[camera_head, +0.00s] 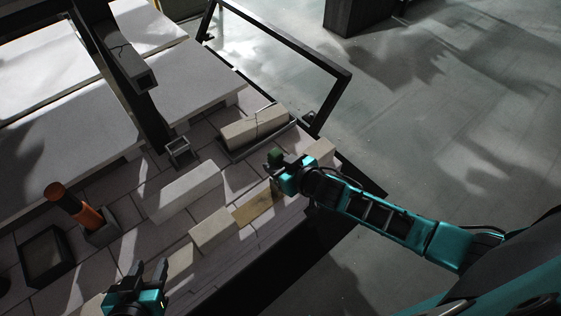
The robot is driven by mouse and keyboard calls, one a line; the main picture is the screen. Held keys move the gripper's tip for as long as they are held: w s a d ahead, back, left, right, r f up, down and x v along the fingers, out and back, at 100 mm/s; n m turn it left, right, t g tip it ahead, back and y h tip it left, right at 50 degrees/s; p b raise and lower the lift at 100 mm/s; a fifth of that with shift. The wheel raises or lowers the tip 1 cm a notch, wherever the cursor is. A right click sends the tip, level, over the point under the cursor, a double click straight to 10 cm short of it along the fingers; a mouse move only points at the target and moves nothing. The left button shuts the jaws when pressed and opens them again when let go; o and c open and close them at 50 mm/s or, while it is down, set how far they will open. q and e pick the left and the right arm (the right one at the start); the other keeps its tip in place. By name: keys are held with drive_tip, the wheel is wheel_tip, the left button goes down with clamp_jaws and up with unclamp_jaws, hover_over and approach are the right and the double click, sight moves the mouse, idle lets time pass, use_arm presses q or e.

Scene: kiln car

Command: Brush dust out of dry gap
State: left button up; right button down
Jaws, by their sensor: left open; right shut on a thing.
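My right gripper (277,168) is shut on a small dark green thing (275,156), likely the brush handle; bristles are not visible. It is above the row of bricks along the car's near edge. The row holds a yellowish brick (257,205), a pale brick (214,231) to its left and a pale brick (320,151) at its right end. The gap between the yellowish brick and the right-end brick lies under my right gripper and is partly hidden by it. Dust is too small to tell. My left gripper (149,271) is open and empty, at the lower left near another brick (181,262).
An orange and black cylinder (82,208) leans in a grey holder (103,234), beside a black square tray (66,264). A long pale block (185,191) lies behind the row. A cracked brick (255,125) sits in a shallow tray. A dark post (120,85) and frame rail (285,42) stand behind.

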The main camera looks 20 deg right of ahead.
drive_tip(key=shift+s+a, duration=0.35)
drive_tip(key=shift+a, duration=0.55)
drive_tip(key=shift+s+a, duration=0.3)
drive_tip(key=shift+a, duration=0.6)
drive_tip(key=a, duration=0.1)
drive_tip(key=s+a, duration=0.1)
drive_tip(key=a, duration=0.2)
drive_tip(key=shift+s+a, duration=0.1)
drive_tip(key=shift+s, duration=0.2)
drive_tip(key=shift+w+d+p, duration=0.2)
drive_tip(key=shift+w+d, duration=0.05)
drive_tip(key=shift+d, duration=0.5)
drive_tip(key=shift+w+d+p, duration=0.25)
drive_tip(key=shift+w+d, duration=0.05)
drive_tip(key=shift+d, duration=0.4)
drive_tip(key=shift+w+d+p, duration=0.2)
drive_tip(key=shift+w+d, duration=0.05)
drive_tip(key=shift+d, duration=0.5)
